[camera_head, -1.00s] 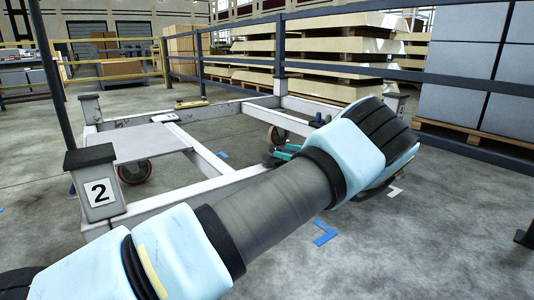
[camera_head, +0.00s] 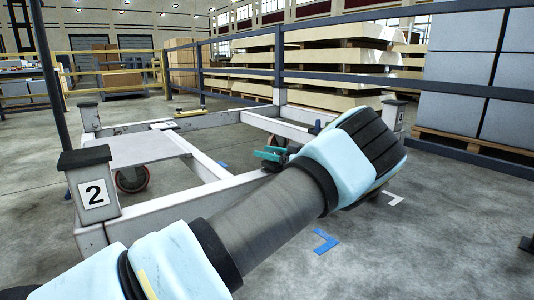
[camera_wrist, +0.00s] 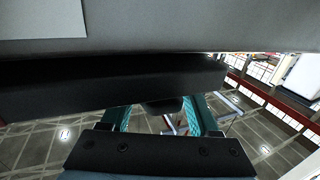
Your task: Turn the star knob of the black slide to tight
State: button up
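In the wrist view, the two teal fingers of my gripper (camera_wrist: 158,112) stand apart and point up under a wide black bar (camera_wrist: 110,82), which looks like the black slide. A dark rounded piece (camera_wrist: 162,106) shows between the fingers under the bar. It may be the star knob, but its lobes and setting cannot be made out. I see gaps between it and the fingers, and the fingertips are partly hidden by the bar. In the head view, my teal gripper (camera_head: 271,154) is small beside the white trolley frame's rail, and my forearm covers part of that area.
The white trolley frame (camera_head: 155,208) has a corner post marked 2 (camera_head: 92,190) at the left. A grey surface (camera_wrist: 200,25) spans the top of the wrist view close above. A dark railing (camera_head: 400,73) and stacked boards stand behind.

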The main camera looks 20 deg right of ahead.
grip_shut()
